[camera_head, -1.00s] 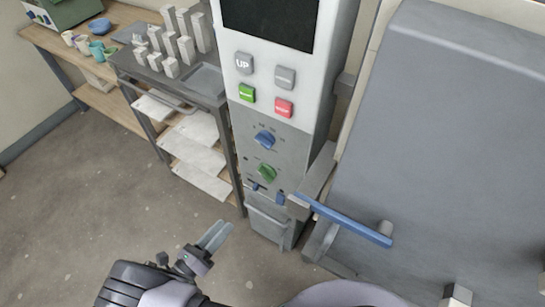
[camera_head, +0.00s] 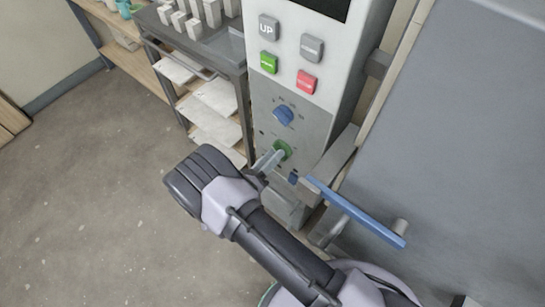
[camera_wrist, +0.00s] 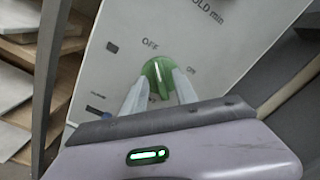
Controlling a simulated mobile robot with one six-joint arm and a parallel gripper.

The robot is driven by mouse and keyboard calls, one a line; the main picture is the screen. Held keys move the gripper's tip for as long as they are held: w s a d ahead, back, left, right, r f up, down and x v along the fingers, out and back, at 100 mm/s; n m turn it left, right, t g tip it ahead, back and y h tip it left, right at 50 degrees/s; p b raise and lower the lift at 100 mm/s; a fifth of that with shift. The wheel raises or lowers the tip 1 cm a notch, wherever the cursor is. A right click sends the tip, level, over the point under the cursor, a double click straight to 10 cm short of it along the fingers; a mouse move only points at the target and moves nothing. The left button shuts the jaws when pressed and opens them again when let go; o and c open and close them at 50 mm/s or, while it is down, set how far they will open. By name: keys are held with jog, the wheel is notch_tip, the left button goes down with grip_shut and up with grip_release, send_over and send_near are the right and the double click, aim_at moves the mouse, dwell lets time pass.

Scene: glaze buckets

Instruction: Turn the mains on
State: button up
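The green rotary knob (camera_head: 281,151) is on the grey lower panel of the control cabinet, below the blue knob (camera_head: 284,116). In the wrist view the green knob (camera_wrist: 155,70) has the printed words OFF above it and ON to its right. Its pale mark points up, nearer OFF. My gripper (camera_head: 272,158) is at the green knob. In the wrist view my gripper (camera_wrist: 160,84) has its two fingers apart, one on each side of the knob's lower part. I cannot tell if they touch it.
A blue lever handle (camera_head: 355,213) juts out right of the panel, in front of the large grey door (camera_head: 455,130). A metal rack (camera_head: 242,95) with shelves stands left of the cabinet. Red (camera_head: 307,82) and green (camera_head: 268,63) buttons sit higher up. The floor at left is clear.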

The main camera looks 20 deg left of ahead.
jog(key=shift+c, duration=0.2)
grip_shut()
jog(key=shift+m, duration=0.4)
jog(key=shift+s+d+m+b, duration=0.15)
jog(key=shift+m+b, duration=0.65)
jog(key=shift+m, duration=3.45)
jog(key=shift+w+d+m+b, duration=0.2)
jog(key=shift+m+b, duration=0.6)
jog(key=shift+m, duration=3.45)
